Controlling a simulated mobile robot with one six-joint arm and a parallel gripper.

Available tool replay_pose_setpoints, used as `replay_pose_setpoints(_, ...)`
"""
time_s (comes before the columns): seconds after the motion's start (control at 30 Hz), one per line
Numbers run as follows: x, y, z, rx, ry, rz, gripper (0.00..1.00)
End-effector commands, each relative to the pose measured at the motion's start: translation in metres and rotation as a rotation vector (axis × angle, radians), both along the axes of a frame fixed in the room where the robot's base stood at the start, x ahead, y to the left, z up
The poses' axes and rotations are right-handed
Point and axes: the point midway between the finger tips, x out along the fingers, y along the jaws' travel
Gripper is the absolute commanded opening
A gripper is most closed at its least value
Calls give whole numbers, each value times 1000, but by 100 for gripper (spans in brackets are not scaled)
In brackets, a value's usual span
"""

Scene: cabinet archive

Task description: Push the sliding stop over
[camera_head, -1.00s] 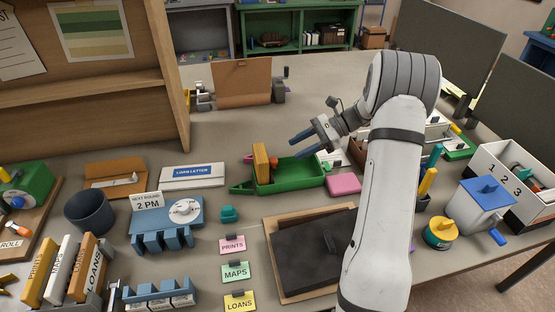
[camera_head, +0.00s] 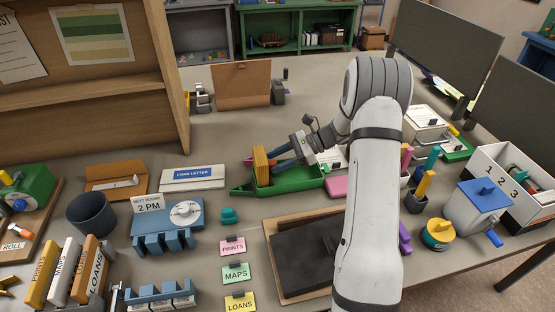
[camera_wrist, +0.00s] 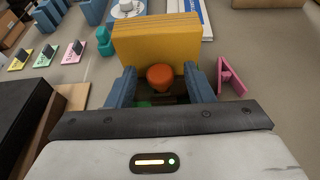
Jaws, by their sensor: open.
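The green tray (camera_head: 300,182) lies on the table in the middle of the head view. A block of yellow-orange cards (camera_head: 260,165) stands upright at its left end, and the cards also fill the upper middle of the wrist view (camera_wrist: 157,42). A red-orange knob (camera_wrist: 159,76), apparently on the sliding stop, sits just in front of the cards in the wrist view. My gripper (camera_head: 273,156) is open over the tray, its blue fingers on either side of the knob. I cannot tell whether they touch it. The stop's base is mostly hidden.
A pink bracket-like piece (camera_wrist: 231,78) lies beside the tray, close to one finger. A pink block (camera_head: 337,187) and a dark pad (camera_head: 310,252) lie in front of the tray. The blue dial unit (camera_head: 170,215) stands to the left.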

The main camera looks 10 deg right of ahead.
Motion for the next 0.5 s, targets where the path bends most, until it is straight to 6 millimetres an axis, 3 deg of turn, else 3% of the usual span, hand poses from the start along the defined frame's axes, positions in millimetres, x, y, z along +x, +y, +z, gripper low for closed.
replay_pose_setpoints(0.07, 0, 0, 0, 0, 0, 0, 46)
replay_pose_setpoints(0.5, 0, 0, 0, 0, 0, 1, 10)
